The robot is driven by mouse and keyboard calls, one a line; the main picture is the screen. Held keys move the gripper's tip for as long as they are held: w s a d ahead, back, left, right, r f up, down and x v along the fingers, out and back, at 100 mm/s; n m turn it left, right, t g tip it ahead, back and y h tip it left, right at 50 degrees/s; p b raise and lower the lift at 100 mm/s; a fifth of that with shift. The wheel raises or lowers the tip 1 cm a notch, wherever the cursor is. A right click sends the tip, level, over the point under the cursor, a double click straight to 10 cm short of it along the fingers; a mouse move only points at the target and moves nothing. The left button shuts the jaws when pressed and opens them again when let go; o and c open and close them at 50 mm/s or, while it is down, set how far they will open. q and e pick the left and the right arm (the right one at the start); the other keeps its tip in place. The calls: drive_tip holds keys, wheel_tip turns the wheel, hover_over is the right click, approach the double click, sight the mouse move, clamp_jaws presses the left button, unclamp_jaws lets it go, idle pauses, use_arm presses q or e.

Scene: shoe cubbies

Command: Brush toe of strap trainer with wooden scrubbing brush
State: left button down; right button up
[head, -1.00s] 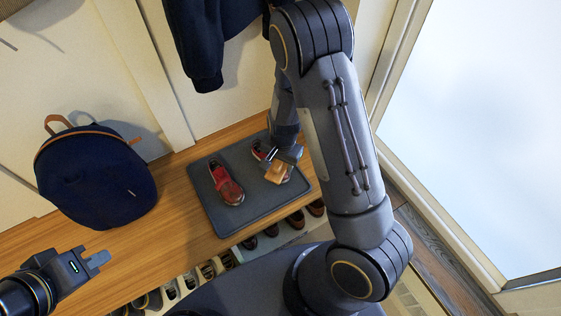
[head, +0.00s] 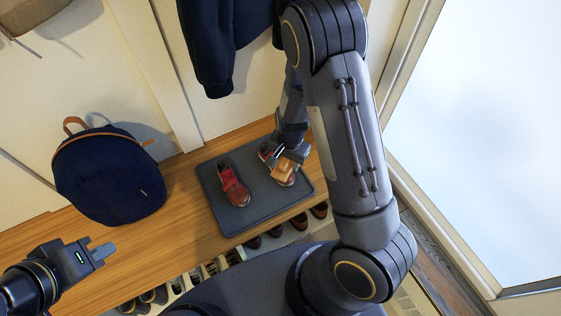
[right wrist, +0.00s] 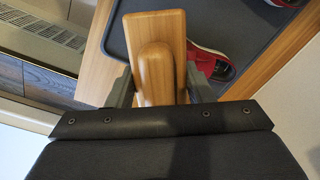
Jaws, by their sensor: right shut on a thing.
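Two red trainers rest on a dark grey mat (head: 246,206) on the wooden bench. The left trainer (head: 233,186) lies free. The right trainer (head: 268,153) is partly hidden by my right gripper and the brush; part of a red trainer (right wrist: 207,62) shows in the right wrist view. My right gripper (head: 291,158) is shut on the wooden scrubbing brush (head: 284,170), which also fills the middle of the right wrist view (right wrist: 153,60). The brush is over the right trainer; whether its bristles touch is hidden. My left gripper (head: 103,249) is at lower left, empty, its fingers seemingly close together.
A navy backpack (head: 110,178) stands on the bench (head: 185,225) left of the mat. A dark jacket (head: 228,50) hangs above. Cubbies with several shoes (head: 272,232) lie below the bench's front edge. Bare bench lies between backpack and mat.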

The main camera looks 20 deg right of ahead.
drive_tip(key=shift+m+g+y, duration=0.5)
drive_tip(key=shift+m+y, duration=0.1)
drive_tip(key=shift+m, duration=0.3)
drive_tip(key=shift+w+d+f+b, duration=0.15)
drive_tip(key=shift+f+b, duration=0.5)
drive_tip(key=shift+f, duration=0.2)
drive_tip(key=shift+w+d+f+b, duration=0.1)
drive_tip(key=shift+d+f+b, duration=0.05)
drive_tip(key=shift+f+b, duration=0.6)
drive_tip(key=shift+w+d+f+b, duration=0.15)
drive_tip(key=shift+f+b, duration=0.4)
drive_tip(key=shift+f, duration=0.35)
drive_tip(key=shift+w+f+b, duration=0.1)
drive_tip(key=shift+f+b, duration=1)
drive_tip(key=shift+f, duration=0.35)
drive_tip(key=shift+r, duration=0.1)
